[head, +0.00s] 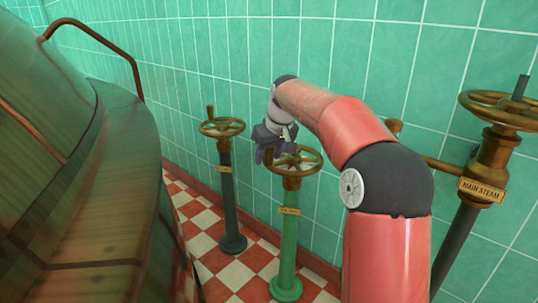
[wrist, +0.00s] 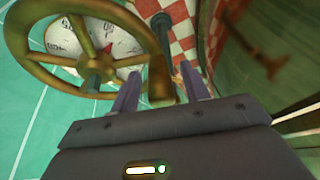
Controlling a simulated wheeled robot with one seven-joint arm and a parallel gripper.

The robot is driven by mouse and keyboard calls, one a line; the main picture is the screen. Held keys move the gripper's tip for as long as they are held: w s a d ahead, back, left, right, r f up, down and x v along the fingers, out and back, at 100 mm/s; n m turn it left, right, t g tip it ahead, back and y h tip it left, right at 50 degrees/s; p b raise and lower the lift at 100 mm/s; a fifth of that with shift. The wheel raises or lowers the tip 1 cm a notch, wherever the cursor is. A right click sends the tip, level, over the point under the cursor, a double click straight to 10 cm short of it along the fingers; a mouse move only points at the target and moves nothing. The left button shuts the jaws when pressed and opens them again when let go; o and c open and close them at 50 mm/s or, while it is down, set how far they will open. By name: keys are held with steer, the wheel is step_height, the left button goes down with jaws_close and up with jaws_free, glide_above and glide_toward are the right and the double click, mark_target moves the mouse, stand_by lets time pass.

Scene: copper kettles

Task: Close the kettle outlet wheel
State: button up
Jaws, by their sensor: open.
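A brass handwheel (head: 312,163) tops a green post (head: 290,240) in the middle of the head view. A small plate on the post is too small to read. My gripper (head: 273,146) is over the left part of this wheel's rim, fingers pointing down. In the wrist view a brass wheel (wrist: 75,84) fills the upper left, with a white dial with a red pointer (wrist: 125,44) beneath it. My gripper (wrist: 161,72) is open there. A brass handle stub (wrist: 160,82) on the rim's right side shows between the fingers. I cannot tell whether they touch it.
A second brass wheel (head: 222,127) on a dark post (head: 228,200) stands further back left. A wheel (head: 500,108) with a "MAIN STEAM" plate (head: 482,190) is at right. A large copper kettle (head: 80,190) fills the left. Checkered floor (head: 205,240) lies between kettle and posts.

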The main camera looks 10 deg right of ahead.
jaws_close()
steer(key=shift+a+r, duration=0.1)
stand_by(0.3)
